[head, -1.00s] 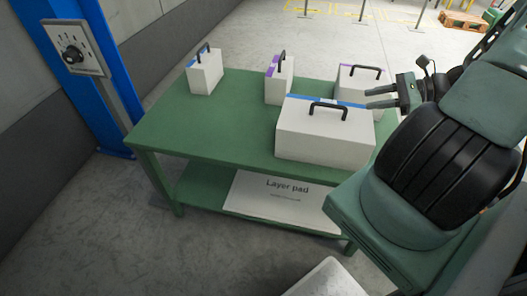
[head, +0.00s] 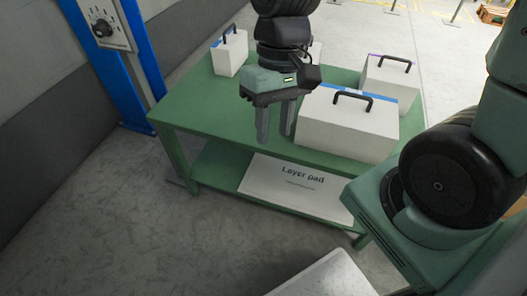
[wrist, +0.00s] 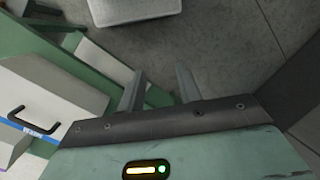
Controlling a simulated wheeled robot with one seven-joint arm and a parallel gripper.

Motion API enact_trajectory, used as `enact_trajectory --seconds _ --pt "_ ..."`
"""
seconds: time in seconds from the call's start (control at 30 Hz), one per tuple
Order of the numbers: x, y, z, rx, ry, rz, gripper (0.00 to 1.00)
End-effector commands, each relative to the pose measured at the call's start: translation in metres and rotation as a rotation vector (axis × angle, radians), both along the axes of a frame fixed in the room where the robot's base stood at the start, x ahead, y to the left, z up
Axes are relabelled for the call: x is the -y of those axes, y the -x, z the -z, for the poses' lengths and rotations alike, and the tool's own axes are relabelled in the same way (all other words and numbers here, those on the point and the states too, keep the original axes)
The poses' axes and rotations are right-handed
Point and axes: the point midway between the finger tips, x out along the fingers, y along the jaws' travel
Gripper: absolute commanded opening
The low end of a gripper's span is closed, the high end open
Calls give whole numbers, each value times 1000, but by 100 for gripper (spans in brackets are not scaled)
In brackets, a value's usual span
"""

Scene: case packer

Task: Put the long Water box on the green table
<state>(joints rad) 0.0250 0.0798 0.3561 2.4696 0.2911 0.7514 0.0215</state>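A long white box (head: 345,132) with a black handle and a blue stripe rests upright on the green table (head: 190,102), at its front right. It also shows in the wrist view (wrist: 55,88), where its blue label bears lettering too small to read surely; it may be the Water box. My gripper (head: 274,136) points down with its fingers apart and nothing between them. It is to the left of the long box, near the table's front edge. In the wrist view my gripper (wrist: 160,72) is also open and empty, with floor beyond its fingertips.
A small blue-striped box (head: 229,55) stands at the back left, a purple-striped box (head: 390,76) at the back right. Another box (head: 316,50) is mostly hidden behind my arm. A layer pad (head: 297,186) lies on the lower shelf. The table's left part is clear.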

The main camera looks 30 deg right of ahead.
Motion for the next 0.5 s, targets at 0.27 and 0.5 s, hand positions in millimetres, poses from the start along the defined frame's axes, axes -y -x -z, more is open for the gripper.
enact_trajectory --seconds 0.27,0.5 --pt "-50 53 -17 212 54 -482 34" --pt "-58 64 -20 260 59 -581 34"
